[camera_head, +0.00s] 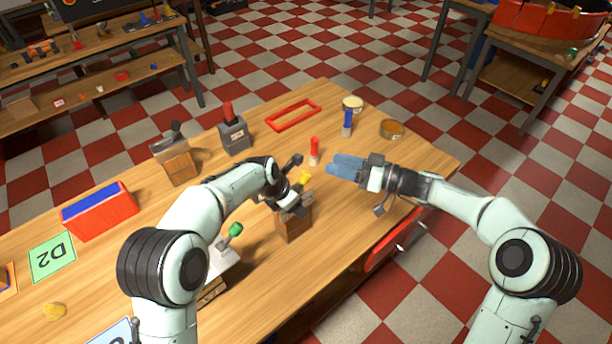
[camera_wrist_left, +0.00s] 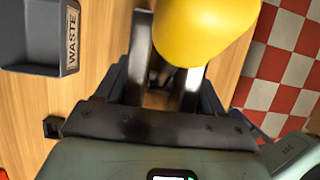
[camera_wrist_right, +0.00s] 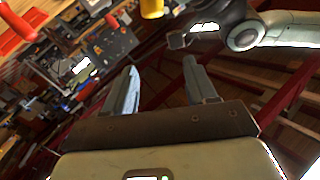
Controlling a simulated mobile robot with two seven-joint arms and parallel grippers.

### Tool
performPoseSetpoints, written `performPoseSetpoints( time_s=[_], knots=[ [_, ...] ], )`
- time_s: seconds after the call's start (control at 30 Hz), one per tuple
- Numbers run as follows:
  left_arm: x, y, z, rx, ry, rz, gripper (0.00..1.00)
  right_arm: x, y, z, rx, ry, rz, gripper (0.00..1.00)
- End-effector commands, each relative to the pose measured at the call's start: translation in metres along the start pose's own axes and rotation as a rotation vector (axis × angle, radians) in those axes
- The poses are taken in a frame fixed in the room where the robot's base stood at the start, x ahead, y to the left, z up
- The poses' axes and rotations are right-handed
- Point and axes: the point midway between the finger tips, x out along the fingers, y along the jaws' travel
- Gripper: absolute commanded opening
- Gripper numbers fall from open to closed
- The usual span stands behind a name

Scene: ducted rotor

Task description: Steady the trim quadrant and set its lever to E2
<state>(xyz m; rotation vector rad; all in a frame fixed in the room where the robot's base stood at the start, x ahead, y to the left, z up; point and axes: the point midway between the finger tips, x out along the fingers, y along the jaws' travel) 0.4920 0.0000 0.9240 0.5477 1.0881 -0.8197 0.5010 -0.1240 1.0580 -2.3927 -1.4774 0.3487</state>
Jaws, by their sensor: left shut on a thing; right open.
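A wooden box with a yellow-knobbed lever (camera_head: 294,223), which looks like the trim quadrant, stands on the table below my left gripper. My left gripper (camera_head: 284,199) is shut on it. In the left wrist view the large yellow knob (camera_wrist_left: 205,30) covers part of the fingers (camera_wrist_left: 165,75), so whether they grip body or lever cannot be told. Its position marks are too small to read. My right gripper (camera_head: 331,165) is open and empty, above the table to the right of the yellow knob. Its two fingers (camera_wrist_right: 160,82) stand apart in the right wrist view, with a yellow piece (camera_wrist_right: 152,8) beyond.
Other upright pieces stand nearby: a green-knobbed lever (camera_head: 231,236), a grey box with a red top piece (camera_head: 234,137), and a dark-levered wooden box (camera_head: 178,165). A red peg (camera_head: 314,152) and blue peg (camera_head: 347,123) stand behind my right gripper. A red frame (camera_head: 293,115) lies farther back.

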Motion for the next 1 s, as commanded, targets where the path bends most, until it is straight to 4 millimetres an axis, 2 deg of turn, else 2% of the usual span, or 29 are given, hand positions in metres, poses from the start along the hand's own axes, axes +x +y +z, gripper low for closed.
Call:
performPoseSetpoints(
  time_s=[0.1, 0.3, 0.6, 0.77, 1.0],
  knots=[
    [-0.001, 0.0, 0.001, 0.0, -0.002, 0.001, 0.22, -0.002, 0.017, 0.002, -0.021, 0.002, -0.12, 0.56],
    [0.0, 0.0, 0.001, 0.0, -0.002, 0.001, 0.22, -0.014, 0.035, 0.019, -0.038, -0.042, -0.28, 0.56],
    [0.0, 0.0, 0.001, 0.001, -0.002, 0.0, 0.22, -0.025, 0.043, 0.037, -0.037, -0.098, -0.369, 0.56],
    [0.0, 0.0, 0.001, 0.001, -0.002, 0.0, 0.22, -0.009, 0.037, 0.039, -0.036, -0.1, -0.374, 0.56],
    [0.0, 0.0, 0.001, 0.001, -0.002, 0.0, 0.22, 0.036, 0.019, 0.045, -0.037, -0.1, -0.374, 0.56]
  ],
)
